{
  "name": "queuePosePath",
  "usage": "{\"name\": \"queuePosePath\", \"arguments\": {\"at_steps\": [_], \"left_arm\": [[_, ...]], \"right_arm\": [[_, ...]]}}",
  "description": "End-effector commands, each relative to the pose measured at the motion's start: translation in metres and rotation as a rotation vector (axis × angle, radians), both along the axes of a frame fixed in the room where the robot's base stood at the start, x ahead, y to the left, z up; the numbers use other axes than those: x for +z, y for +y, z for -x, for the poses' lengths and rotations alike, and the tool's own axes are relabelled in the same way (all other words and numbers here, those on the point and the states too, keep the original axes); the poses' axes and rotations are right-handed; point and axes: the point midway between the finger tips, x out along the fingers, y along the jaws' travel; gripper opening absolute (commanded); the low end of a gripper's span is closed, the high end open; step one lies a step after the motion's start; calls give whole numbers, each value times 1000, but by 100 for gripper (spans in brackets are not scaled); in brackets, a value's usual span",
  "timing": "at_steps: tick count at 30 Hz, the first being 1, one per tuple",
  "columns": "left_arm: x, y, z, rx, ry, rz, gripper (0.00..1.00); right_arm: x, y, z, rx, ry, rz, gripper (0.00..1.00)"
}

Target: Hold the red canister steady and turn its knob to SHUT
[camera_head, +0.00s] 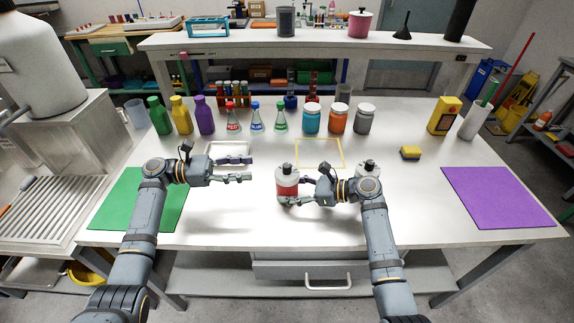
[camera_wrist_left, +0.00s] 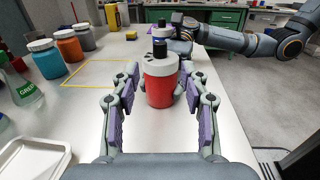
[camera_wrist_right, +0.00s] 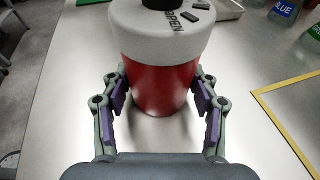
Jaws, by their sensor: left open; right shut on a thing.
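The red canister (camera_head: 288,188) stands upright near the table's front middle, with a white top and a black knob (camera_wrist_left: 159,47). My right gripper (camera_wrist_right: 160,98) is shut on its red body from the right side. In the right wrist view, lettering that looks like OPEN shows on the white top, and the knob is cut off by the upper edge. My left gripper (camera_head: 251,168) is open and empty, left of the canister and apart from it. In the left wrist view the canister (camera_wrist_left: 160,90) stands beyond the open fingers. Which mark the knob points to, I cannot tell.
A second white-topped canister (camera_head: 368,167) stands right of the red one, partly behind my right arm. A yellow outline (camera_head: 319,139) and a white tray (camera_head: 229,147) lie behind. Bottles and jars line the back. Green (camera_head: 135,205) and purple (camera_head: 497,195) mats lie at the sides.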

Motion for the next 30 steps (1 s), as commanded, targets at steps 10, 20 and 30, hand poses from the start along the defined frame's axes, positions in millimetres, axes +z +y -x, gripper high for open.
{"name": "queuePosePath", "arguments": {"at_steps": [10,20,30], "left_arm": [[1,-61,-4,-2,-4,4,45],[1,-114,-10,1,-5,1,45],[0,-119,-10,2,-5,-1,45]], "right_arm": [[0,0,0,0,0,0,43],[0,0,0,0,0,0,43],[0,0,0,0,0,0,43]]}}
